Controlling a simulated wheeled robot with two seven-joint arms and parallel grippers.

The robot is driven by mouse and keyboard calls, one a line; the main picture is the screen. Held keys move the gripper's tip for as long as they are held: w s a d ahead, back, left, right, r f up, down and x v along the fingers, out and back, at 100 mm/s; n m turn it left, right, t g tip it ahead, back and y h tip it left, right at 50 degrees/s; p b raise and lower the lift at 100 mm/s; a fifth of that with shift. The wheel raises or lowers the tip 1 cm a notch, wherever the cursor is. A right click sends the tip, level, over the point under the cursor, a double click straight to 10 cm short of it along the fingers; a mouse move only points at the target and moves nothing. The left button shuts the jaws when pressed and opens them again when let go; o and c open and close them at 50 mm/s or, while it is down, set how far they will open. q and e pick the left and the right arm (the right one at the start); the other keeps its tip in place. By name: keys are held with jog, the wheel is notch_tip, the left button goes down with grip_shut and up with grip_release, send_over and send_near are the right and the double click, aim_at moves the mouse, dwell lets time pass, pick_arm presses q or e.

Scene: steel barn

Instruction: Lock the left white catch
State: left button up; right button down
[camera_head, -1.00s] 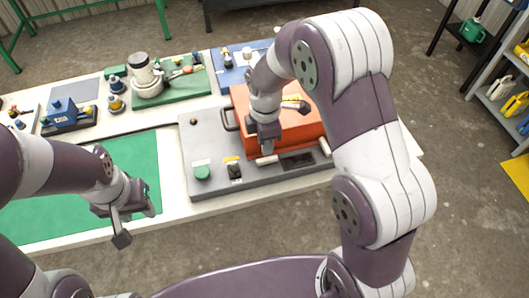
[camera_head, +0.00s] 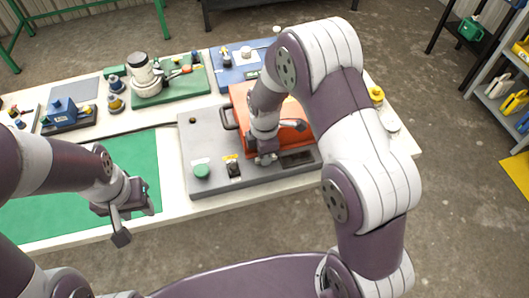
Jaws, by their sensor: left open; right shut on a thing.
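An orange lidded case (camera_head: 238,98) sits on a grey base panel (camera_head: 200,150) on the table. My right gripper (camera_head: 266,160) is at the case's front left edge, where the left white catch is. It is shut on the catch, which its fingers almost wholly hide, so I cannot tell the catch's angle. The right white catch is hidden behind my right arm. My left gripper (camera_head: 127,222) is open and empty over the table's front edge, beside the green mat (camera_head: 60,210).
On the panel are a green button (camera_head: 202,171) and a black switch (camera_head: 234,169), left of my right gripper. A green board (camera_head: 190,92) with a white device (camera_head: 145,75) stands behind. A yellow-topped item (camera_head: 376,94) stands right of the case.

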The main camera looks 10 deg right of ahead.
jog(key=shift+r+m, duration=0.1)
jog(key=shift+m, duration=0.2)
jog(key=m+p, duration=0.1)
jog(key=m, duration=0.2)
jog(key=shift+w+m+p, duration=0.1)
jog(key=shift+m+p, duration=0.25)
jog(key=shift+m, duration=0.05)
jog(key=m+p, duration=0.1)
jog(key=m, duration=0.4)
jog(key=shift+w+d, duration=0.1)
jog(key=shift+w, duration=0.05)
jog(key=m+p, duration=0.1)
jog(key=m, duration=0.4)
jog(key=shift+d+m, duration=0.1)
jog(key=shift+m, duration=1.5)
jog(key=shift+w+p, duration=0.1)
jog(key=shift+p, duration=0.2)
jog(key=c, duration=1.4)
grip_release()
jog(key=shift+r, duration=0.1)
